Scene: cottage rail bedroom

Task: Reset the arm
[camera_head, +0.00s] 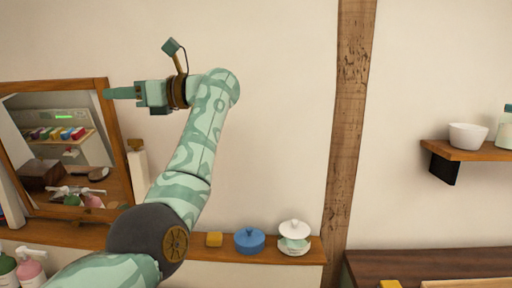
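My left arm comes in from the lower left and rises in front of the wall. My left gripper (110,93) is raised and points left, near the upper right corner of the mirror's wooden frame. Its fingers are seen edge-on, so I cannot tell whether they are apart. No object shows at the fingertips. My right gripper is not in view.
A framed mirror (104,125) leans at the left on a wooden shelf (205,252). The shelf holds a yellow block (214,240), a blue lidded pot (250,241) and a white lidded dish (294,231). A wooden post (349,120) stands right of these. A white bowl (467,136) sits on the right wall shelf. The upper middle wall is clear.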

